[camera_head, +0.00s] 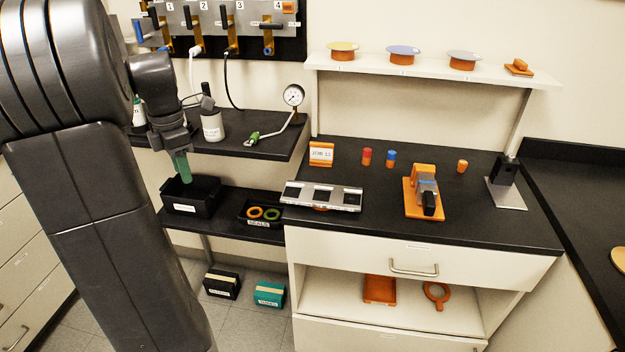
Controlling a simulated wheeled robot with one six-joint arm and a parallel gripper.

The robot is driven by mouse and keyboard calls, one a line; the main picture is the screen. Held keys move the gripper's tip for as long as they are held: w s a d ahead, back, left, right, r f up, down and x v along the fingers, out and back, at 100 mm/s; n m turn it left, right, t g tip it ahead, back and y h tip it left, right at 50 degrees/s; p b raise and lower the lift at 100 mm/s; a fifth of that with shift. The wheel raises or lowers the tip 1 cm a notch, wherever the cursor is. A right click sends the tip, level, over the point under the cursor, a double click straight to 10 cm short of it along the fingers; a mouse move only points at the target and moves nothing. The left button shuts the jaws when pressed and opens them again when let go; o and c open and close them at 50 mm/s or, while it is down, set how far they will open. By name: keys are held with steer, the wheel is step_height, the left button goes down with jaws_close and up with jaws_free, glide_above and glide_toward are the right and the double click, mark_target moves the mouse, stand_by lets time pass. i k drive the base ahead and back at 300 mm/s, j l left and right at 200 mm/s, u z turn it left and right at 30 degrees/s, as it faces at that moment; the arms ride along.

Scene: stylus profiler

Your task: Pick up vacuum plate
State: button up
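No readable label marks the vacuum plate, so I cannot tell which item it is. Three round plates on orange bases stand on the white upper shelf: yellow (342,46), blue (402,50) and grey (463,55). A flat orange plate (379,289) lies in the open compartment below the bench drawer. My gripper (177,150) is at the left, pointing down over a black bin, far from these plates. A green cylindrical piece (183,168) shows directly below my gripper. The fingertips are not clear, so I cannot tell whether it is held.
The black bin (192,204) and a seals tray (262,217) sit on the lower left shelf. A bottle (212,127) and pressure gauge (293,96) stand above. The bench holds a silver tray (322,196), an orange fixture (425,195) and a black stand (507,182).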

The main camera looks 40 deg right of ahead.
mark_target(296, 193)
steer(key=i+l+z, duration=0.1)
steer(key=z, duration=0.4)
steer(key=i+z, duration=0.25)
steer(key=z, duration=0.85)
